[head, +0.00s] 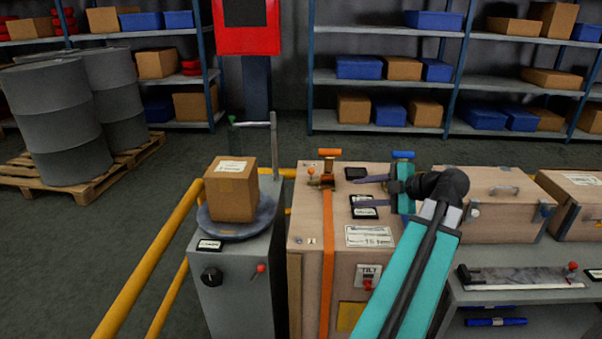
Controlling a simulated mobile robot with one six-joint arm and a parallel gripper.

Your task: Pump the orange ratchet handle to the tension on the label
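The orange ratchet handle (330,153) stands upright on a brass-coloured ratchet at the top of a wooden crate (305,205). An orange strap (327,270) runs from the ratchet down the crate's front. A white label (369,237) on the crate's front edge seems to read 15, with a unit too small to be sure of. My gripper (355,191) is over the crate top, right of the ratchet. Its two dark fingers point left, spread apart with nothing between them. It does not touch the orange handle. A blue handle (403,155) shows behind my gripper; its base is hidden.
Small dark plates (356,173) lie on the crate top. A red tilt indicator (367,278) is on its front. Left stands a scale with a cardboard box (231,190), beside a yellow rail (150,262). Another wooden crate (490,217) and a bench (525,259) are right.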

